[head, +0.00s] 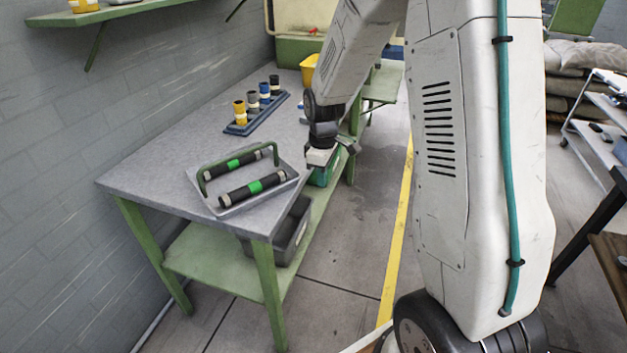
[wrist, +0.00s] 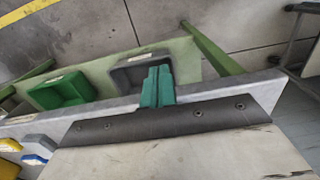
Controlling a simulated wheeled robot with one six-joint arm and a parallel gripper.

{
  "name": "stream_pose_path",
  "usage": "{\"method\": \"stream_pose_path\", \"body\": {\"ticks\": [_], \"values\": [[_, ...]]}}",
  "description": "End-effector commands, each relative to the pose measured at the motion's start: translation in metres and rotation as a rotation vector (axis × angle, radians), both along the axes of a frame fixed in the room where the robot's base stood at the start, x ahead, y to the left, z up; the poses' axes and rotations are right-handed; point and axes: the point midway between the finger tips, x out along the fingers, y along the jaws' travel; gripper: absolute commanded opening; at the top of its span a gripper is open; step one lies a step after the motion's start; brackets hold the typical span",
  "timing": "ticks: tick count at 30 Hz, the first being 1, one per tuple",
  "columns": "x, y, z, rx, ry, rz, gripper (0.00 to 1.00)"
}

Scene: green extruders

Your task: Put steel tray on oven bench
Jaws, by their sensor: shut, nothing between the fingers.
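A steel tray (head: 216,205) sits near the front corner of a grey-topped bench (head: 150,180) with green legs. It has a green arched handle (head: 212,166) and holds two black cylinders (head: 252,190) with green bands. My gripper (head: 321,158) is beside the bench's right edge, right of the tray and apart from it. In the wrist view, my teal fingers (wrist: 157,86) are shut together and empty, over the bench edge. The tray is not seen in the wrist view. I cannot tell which bench is the oven bench.
A blue rack (head: 236,129) with several coloured cylinders stands farther back on the bench. A green bin (wrist: 62,92) and a grey bin (wrist: 140,70) sit on the lower shelf. Open floor with a yellow line (head: 397,235) lies to the right.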

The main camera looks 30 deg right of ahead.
Motion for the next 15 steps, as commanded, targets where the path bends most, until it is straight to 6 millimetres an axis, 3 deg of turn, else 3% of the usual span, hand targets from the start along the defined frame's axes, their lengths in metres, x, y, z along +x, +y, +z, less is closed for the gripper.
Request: {"method": "stream_pose_path", "body": {"ticks": [1,6,15], "values": [[0.002,0.001,0.016,-0.001,-0.009,0.003,0.0],[0.003,0.005,0.052,-0.001,-0.006,0.009,0.0],[0.003,0.012,0.086,-0.002,-0.008,0.021,0.0]]}}
